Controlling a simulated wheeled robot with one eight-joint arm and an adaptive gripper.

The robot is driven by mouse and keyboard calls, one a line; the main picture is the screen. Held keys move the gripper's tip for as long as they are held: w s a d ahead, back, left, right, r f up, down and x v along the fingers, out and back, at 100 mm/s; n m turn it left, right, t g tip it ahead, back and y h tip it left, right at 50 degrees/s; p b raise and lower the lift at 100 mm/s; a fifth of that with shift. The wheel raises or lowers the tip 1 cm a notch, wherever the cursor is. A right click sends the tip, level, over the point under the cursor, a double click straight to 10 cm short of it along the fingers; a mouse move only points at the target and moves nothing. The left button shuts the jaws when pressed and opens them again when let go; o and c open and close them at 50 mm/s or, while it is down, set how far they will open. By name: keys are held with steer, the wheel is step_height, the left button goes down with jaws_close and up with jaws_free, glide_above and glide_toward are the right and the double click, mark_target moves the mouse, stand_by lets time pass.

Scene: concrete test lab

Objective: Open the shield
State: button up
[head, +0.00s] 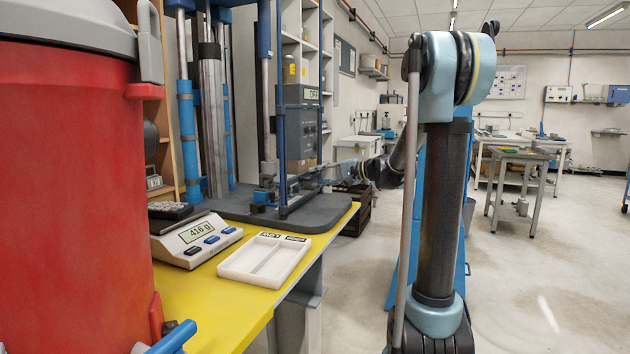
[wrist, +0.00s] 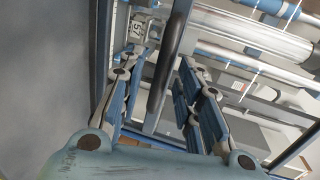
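The shield, a tall blue-framed clear guard (head: 281,120), stands upright at the front of the testing machine in the head view. It looks closed, though the arm and posts partly hide its edges. My gripper (head: 318,171) reaches in low at the shield's right side. In the wrist view my gripper (wrist: 160,58) is open, its jointed fingers well apart. A dark bar-shaped handle (wrist: 165,62) runs between the fingers, beside a blue frame bar. I see gaps between the bar and the fingers. Contact deeper in is unclear.
A red bin (head: 75,190) fills the near left. A scale (head: 195,238) and white tray (head: 265,260) sit on the yellow bench (head: 225,310). The floor (head: 550,270) to the right is open, with grey tables (head: 518,157) farther back.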

steer(key=shift+x, duration=1.2)
